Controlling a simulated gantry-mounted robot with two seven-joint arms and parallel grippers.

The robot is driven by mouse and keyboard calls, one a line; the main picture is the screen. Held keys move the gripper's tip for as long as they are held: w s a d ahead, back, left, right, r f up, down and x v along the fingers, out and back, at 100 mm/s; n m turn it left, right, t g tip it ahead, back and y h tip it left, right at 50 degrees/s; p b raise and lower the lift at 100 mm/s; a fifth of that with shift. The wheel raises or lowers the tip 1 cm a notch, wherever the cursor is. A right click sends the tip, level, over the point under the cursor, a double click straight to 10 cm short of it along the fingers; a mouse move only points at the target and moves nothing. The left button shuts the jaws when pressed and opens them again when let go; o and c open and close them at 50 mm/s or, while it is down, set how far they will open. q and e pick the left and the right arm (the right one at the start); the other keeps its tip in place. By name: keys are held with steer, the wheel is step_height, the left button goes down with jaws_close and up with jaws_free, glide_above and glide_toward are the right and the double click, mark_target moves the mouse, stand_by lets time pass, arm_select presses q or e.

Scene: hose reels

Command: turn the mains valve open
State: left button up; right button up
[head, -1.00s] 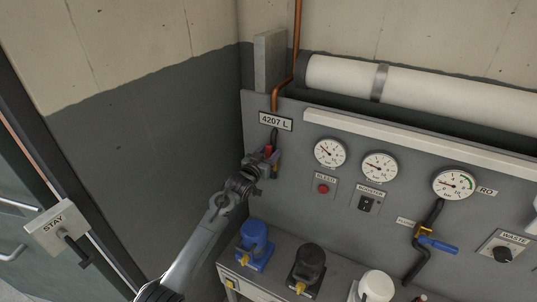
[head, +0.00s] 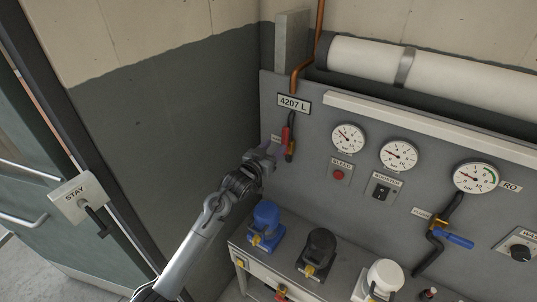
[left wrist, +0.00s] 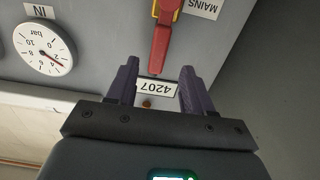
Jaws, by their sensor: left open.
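The mains valve shows in the head view as a red lever (head: 286,134) below the 4207 L plate (head: 294,103). Its brass body (head: 290,151) sits under the lever. In the left wrist view, which is upside down, the red lever (left wrist: 160,42) runs from the yellow valve body towards the 4207 plate (left wrist: 157,88), beside the MAINS label (left wrist: 203,7). My left gripper (head: 272,150) is open and empty, just left of and below the lever. In the left wrist view its fingers (left wrist: 160,66) frame the lever's free end; contact is not visible. My right gripper is out of view.
Gauges (head: 348,138), a red button (head: 339,174) and a black switch (head: 382,190) lie right of the valve. A blue-handled valve (head: 453,240) is farther right. A blue pump (head: 266,222) and a black pump (head: 318,250) stand on the bench below. A bare wall is left.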

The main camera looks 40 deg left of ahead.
arm_select(q)
steer(key=shift+s+d, duration=0.1)
steer(key=shift+s, duration=1.25)
